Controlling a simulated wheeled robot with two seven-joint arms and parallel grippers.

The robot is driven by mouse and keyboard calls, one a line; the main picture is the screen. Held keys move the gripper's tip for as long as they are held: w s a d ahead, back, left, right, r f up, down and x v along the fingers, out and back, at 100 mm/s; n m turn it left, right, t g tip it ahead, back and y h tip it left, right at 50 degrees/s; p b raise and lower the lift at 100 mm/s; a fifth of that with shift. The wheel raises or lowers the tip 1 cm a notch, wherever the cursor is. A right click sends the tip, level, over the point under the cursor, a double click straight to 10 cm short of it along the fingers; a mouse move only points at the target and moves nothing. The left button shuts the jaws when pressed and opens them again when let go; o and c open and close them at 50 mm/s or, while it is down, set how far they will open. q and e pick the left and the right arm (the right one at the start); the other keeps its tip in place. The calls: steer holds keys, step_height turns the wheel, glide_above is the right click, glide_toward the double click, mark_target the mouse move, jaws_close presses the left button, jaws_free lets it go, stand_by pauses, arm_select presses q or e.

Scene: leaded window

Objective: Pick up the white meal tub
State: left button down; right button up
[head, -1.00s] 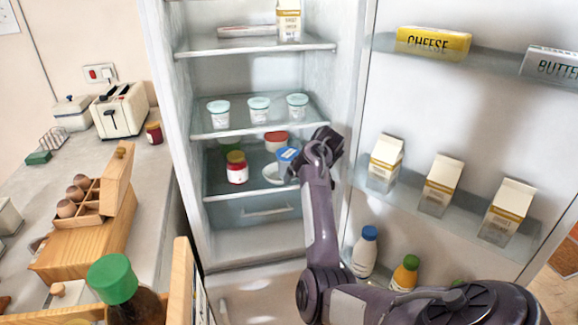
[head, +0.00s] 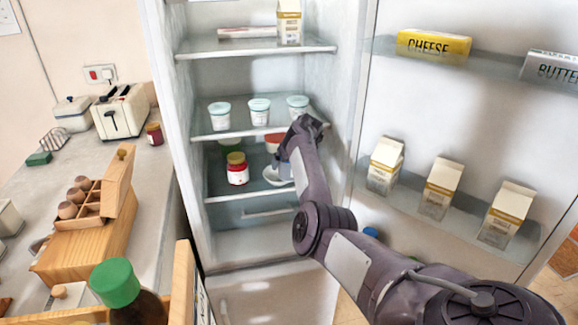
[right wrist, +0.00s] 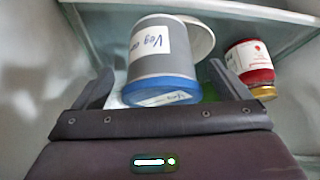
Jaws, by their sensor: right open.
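A tub with a blue lid (right wrist: 165,88) and a white label starting "Veg" shows upside down in the right wrist view. Its body looks grey in the shade; I take it for the meal tub. In the head view only a greyish part of the tub (head: 283,168) shows on the lower fridge shelf, and my arm hides its lid. My right gripper (head: 291,150) reaches down to it inside the fridge. In the right wrist view the open fingers of my right gripper (right wrist: 162,83) lie on either side of the tub. Contact cannot be told. My left gripper is not in view.
A red jar (head: 237,170) stands left of the tub, with a white bowl (head: 270,176) close by. A red-lidded tub (head: 274,139) is behind. Small pots (head: 259,113) stand on the shelf (head: 240,131) above. The fridge door holds cartons (head: 441,187) at right.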

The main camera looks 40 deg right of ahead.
steer(key=shift+w+d, duration=0.2)
steer(key=shift+w, duration=0.45)
steer(key=shift+w+d+f, duration=0.1)
steer(key=shift+w+f, duration=0.2)
steer(key=shift+f, duration=0.25)
steer(key=shift+r, duration=0.1)
steer(key=c, duration=1.4)
steer(key=shift+o, duration=0.2)
